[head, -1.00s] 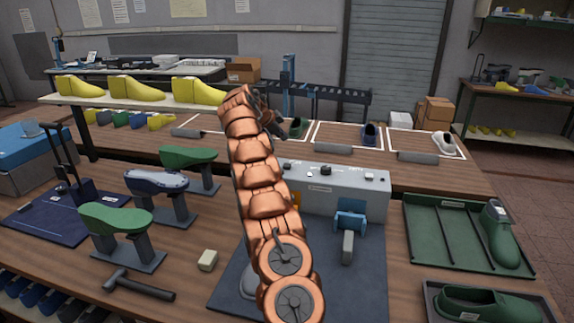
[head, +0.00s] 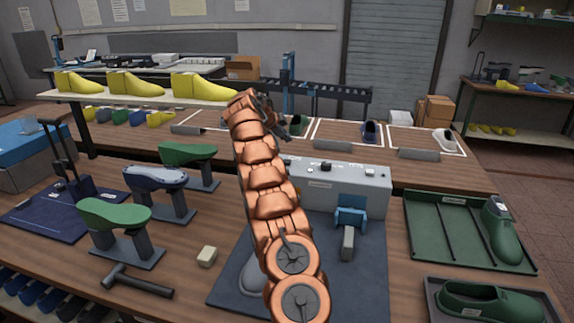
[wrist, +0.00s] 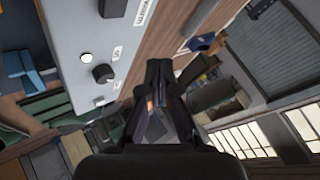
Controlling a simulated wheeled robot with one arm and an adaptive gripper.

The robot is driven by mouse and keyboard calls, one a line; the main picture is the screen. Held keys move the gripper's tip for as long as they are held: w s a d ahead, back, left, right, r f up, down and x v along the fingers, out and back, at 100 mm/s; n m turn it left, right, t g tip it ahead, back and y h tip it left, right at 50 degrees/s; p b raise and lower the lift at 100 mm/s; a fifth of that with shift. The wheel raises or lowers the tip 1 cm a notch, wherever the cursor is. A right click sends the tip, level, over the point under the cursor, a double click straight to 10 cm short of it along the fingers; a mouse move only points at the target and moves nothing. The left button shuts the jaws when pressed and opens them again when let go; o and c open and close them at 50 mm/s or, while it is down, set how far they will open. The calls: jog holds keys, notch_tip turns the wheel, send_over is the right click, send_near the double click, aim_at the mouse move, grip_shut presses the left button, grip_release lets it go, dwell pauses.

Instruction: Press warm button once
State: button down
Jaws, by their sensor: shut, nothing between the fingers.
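A light grey control box (head: 350,190) stands on the bench right of my arm, with a black knob (head: 326,166) and small controls on top. The wrist view shows the box top (wrist: 75,25) at the left, with a round white button (wrist: 86,57) beside the black knob (wrist: 103,73). The small labels are too unclear to tell which control is the warm button. My gripper (wrist: 158,68) is shut and empty, its fingertips apart from these controls, beyond the box's edge in that view. In the head view my gripper (head: 297,125) is partly hidden behind my arm.
A blue clamp (head: 350,217) stands in front of the box on a dark mat (head: 370,280). A green tray (head: 450,240) with a green last lies at right. Green-topped stands (head: 115,213) and a hammer (head: 137,283) are at left. Yellow lasts (head: 135,84) line a raised shelf.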

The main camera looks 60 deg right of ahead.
jog(key=b, duration=0.2)
send_over(286, 161)
notch_tip(286, 161, down, 5)
jog(key=shift+s+a+r, duration=0.1)
jog(key=shift+f+b, duration=0.85)
jog(key=shift+b, duration=0.4)
jog(key=shift+f+b, duration=0.9)
jog(key=shift+b, duration=0.6)
dwell(1.1)
dwell(0.5)
jog(key=shift+r+p, duration=0.55)
jog(key=shift+r, duration=0.45)
jog(key=shift+r+p, duration=2.05)
jog(key=shift+r, duration=0.4)
